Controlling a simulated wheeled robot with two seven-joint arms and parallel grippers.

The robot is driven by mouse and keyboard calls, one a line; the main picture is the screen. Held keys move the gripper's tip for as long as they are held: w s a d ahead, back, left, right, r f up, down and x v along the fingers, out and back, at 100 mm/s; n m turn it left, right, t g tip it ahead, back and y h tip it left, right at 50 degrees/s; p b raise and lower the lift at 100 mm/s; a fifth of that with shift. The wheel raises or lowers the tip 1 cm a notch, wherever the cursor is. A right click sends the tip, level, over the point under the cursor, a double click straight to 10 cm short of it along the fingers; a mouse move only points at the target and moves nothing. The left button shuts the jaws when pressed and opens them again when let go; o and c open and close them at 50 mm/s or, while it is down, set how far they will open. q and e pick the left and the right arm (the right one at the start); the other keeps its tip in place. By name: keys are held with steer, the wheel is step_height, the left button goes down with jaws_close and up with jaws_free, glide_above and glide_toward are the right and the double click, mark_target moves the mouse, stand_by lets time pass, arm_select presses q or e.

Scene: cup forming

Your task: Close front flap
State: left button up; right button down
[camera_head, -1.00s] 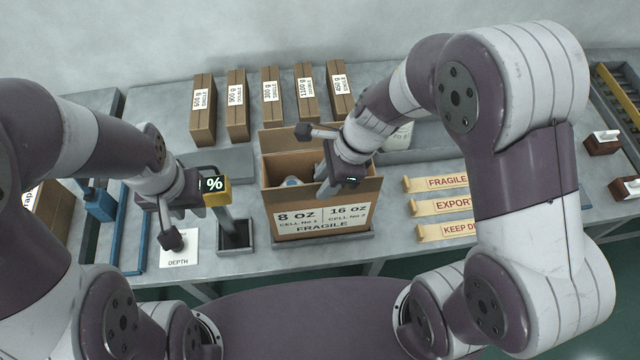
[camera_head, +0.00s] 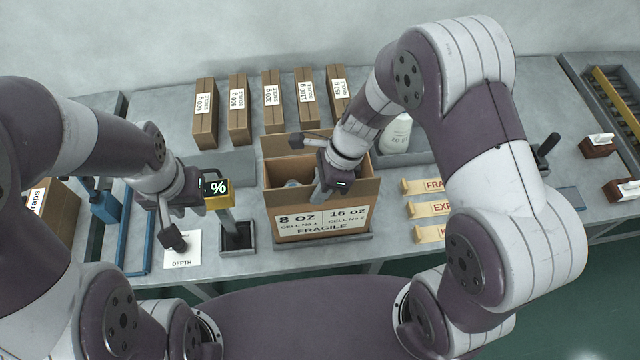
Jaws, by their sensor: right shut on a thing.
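A brown carton (camera_head: 278,204) stands open on a dark tray at the middle of the bench. A pale rounded thing (camera_head: 292,184) shows inside. My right gripper (camera_head: 319,196) reaches down over the carton's right half, close behind the front panel. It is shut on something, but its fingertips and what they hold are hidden. My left gripper (camera_head: 204,198) is left of the carton beside a yellow % meter (camera_head: 222,200).
Several tall brown boxes (camera_head: 238,108) line the back. A white bottle (camera_head: 396,133) stands behind my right arm. Cream label strips (camera_head: 428,209) lie right of the carton, partly behind the arm. A black holder (camera_head: 237,240) and a DEPTH card (camera_head: 182,252) lie left.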

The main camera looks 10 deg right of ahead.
arm_select(q)
step_height(320, 180, up, 4)
steer(key=shift+f+p, duration=0.25)
steer(key=shift+p, duration=0.75)
arm_select(e)
steer(key=g, duration=0.2)
steer(key=w+m+g, duration=0.1)
steer(key=g, duration=0.1)
steer(key=shift+w+f, duration=0.2)
arm_select(q)
steer(key=shift+w, duration=0.1)
arm_select(e)
steer(key=c, duration=1.3)
jaws_free()
